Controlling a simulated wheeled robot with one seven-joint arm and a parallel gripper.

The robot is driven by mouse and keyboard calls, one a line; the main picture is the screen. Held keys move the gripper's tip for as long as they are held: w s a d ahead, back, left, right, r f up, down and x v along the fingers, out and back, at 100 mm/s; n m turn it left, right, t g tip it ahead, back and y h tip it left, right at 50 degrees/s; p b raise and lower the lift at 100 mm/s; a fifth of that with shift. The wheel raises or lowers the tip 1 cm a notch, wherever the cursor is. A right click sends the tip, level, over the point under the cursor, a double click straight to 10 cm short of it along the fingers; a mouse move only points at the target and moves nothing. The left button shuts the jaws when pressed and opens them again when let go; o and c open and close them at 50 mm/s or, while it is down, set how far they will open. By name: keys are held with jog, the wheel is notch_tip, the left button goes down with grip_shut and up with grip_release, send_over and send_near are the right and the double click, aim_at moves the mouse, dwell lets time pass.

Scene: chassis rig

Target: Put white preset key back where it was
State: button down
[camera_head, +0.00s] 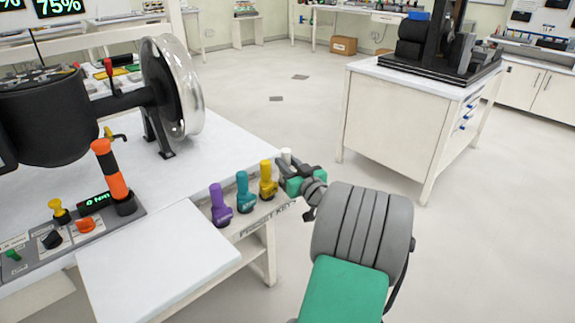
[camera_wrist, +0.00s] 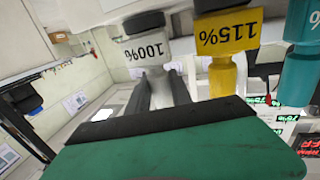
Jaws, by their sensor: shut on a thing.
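The white preset key (camera_head: 287,156) is at the right end of the row of keys, just right of the yellow key (camera_head: 267,178). My gripper (camera_head: 290,170) is shut on it, and its fingers hide most of it in the head view. The wrist view appears upside down and shows the white key's 100% label (camera_wrist: 147,50), with the dark fingers of my gripper (camera_wrist: 158,92) on both sides of the shaft. The rack (camera_head: 262,217) reads PRESET KEYS. I cannot tell whether the white key is seated in it.
A teal key (camera_head: 245,193) and a purple key (camera_head: 219,206) stand left of the yellow one. An orange-and-black lever (camera_head: 113,175) and knobs sit on the bench's left. Open floor lies right of the rack, before a white cabinet (camera_head: 395,120).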

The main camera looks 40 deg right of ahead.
jog(key=shift+f+b, duration=0.2)
jog(key=shift+b, duration=0.1)
jog(key=c, duration=1.1)
grip_release()
jog(key=shift+r, duration=0.1)
jog(key=shift+c, duration=0.2)
jog(key=shift+r+p, duration=0.3)
jog(key=shift+p, duration=0.25)
jog(key=v, duration=1.2)
jog(key=shift+f, duration=0.1)
